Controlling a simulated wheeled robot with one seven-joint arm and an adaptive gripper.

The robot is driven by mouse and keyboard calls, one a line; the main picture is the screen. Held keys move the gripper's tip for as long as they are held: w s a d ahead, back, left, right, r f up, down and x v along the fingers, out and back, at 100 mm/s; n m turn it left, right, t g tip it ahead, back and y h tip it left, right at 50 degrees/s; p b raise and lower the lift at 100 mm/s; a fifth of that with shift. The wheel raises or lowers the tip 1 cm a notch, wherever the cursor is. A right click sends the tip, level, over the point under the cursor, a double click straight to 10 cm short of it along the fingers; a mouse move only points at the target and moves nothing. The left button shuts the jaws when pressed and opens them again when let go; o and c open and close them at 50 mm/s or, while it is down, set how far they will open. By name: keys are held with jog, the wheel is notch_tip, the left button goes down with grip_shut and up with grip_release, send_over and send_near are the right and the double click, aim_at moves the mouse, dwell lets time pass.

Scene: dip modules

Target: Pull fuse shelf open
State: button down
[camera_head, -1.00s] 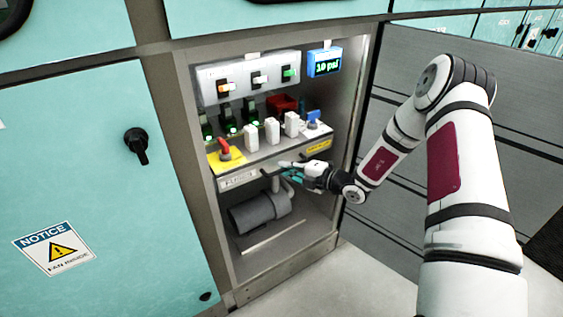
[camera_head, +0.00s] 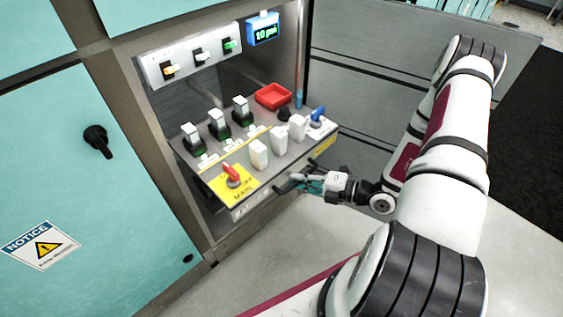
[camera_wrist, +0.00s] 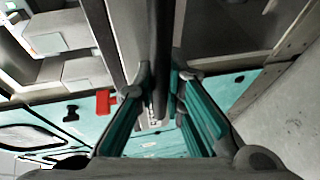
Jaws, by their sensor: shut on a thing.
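The fuse shelf (camera_head: 215,165) is a grey pull-out shelf that sticks well out of the cabinet in the head view. It carries several white fuse blocks, black switches, a red tray, a red handle on a yellow plate and a blue knob. My gripper (camera_head: 303,183) is at the shelf's front edge, shut on the dark shelf handle (camera_head: 287,187). In the wrist view my teal fingers (camera_wrist: 152,120) close around the dark handle bar (camera_wrist: 162,50). The fingers hide part of the handle.
The cabinet (camera_head: 165,95) holds a switch panel (camera_head: 195,55) and a blue display (camera_head: 264,32) reading 10 psi. A closed teal door (camera_head: 60,170) with a notice label is at the left. A grey open door panel (camera_head: 375,85) stands behind my arm. Floor in front is clear.

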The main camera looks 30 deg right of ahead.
jog(key=s+d, duration=0.2)
jog(key=s, duration=0.5)
jog(key=shift+s+d+p, duration=0.3)
jog(key=shift+s+p, duration=0.1)
jog(key=shift+p, duration=0.05)
jog(key=c, duration=1.9)
grip_release()
jog(key=v, duration=1.2)
